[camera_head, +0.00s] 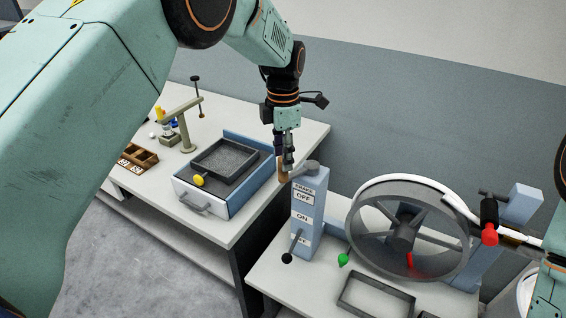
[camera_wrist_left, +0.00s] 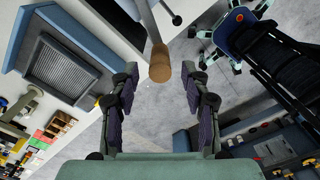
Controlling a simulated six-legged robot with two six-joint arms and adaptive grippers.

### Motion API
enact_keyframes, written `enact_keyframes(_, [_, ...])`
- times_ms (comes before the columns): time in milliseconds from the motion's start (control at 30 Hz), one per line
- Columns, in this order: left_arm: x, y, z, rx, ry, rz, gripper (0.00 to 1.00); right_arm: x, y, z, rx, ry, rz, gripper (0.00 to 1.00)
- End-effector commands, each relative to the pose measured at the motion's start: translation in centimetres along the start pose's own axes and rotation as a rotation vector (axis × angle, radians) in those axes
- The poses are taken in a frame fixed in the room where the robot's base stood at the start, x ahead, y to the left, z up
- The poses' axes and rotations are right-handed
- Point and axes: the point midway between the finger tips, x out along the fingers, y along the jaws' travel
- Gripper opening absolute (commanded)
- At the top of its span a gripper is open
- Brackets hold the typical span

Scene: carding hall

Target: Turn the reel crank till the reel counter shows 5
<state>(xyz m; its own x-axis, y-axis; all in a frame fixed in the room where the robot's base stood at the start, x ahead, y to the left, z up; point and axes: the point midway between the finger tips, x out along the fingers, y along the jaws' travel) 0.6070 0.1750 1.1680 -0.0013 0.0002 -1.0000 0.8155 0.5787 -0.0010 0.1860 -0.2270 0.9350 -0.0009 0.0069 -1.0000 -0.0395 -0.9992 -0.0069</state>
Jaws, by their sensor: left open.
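A crank with a brown wooden handle (camera_head: 283,171) and a grey arm sits on top of a blue post (camera_head: 308,215). My left gripper (camera_head: 288,160) points down at the handle from above, jaws open. In the left wrist view the handle (camera_wrist_left: 160,64) lies between and just beyond the parted fingertips (camera_wrist_left: 159,72), with a gap on each side. A large spoked reel (camera_head: 405,228) with a pale rim stands right of the post. I cannot make out a counter number. My right arm shows at the right edge; its gripper is out of view.
The post carries OFF and ON labels and a black-knobbed lever (camera_head: 287,258). A green knob (camera_head: 343,260) and a dark frame (camera_head: 376,299) are near the reel. A blue-sided box with a tray (camera_head: 222,158) stands on the left table. Floor shows between the tables.

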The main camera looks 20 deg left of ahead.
Motion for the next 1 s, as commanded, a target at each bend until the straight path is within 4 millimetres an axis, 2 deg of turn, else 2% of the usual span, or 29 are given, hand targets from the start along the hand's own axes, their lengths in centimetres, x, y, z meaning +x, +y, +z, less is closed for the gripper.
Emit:
enact_keyframes(33, [-1.3,0.1,0.1,0.000,-0.003,0.004,0.47,0.0,0.0,0.0,0.000,0.000,0.000,0.00])
enact_keyframes(200, [-4.8,0.1,0.1,0.000,-0.003,0.003,0.47,0.0,0.0,0.0,0.000,0.000,0.000,0.00])
enact_keyframes(400, [-7.5,0.0,0.0,0.000,-0.001,0.001,0.47,0.0,0.0,0.0,0.000,0.000,0.000,0.00])
enact_keyframes(567, [-8.5,0.0,0.0,0.000,-0.001,0.001,0.47,0.0,0.0,0.0,0.000,0.000,0.000,0.00])
enact_keyframes(900, [-8.7,0.0,0.0,0.000,-0.002,0.003,0.47,0.0,0.0,0.0,0.000,0.000,0.000,0.00])
enact_keyframes(1000, [-9.9,0.6,-0.3,-0.014,-0.023,0.012,0.47,0.0,0.0,0.0,0.000,0.000,0.000,0.00])
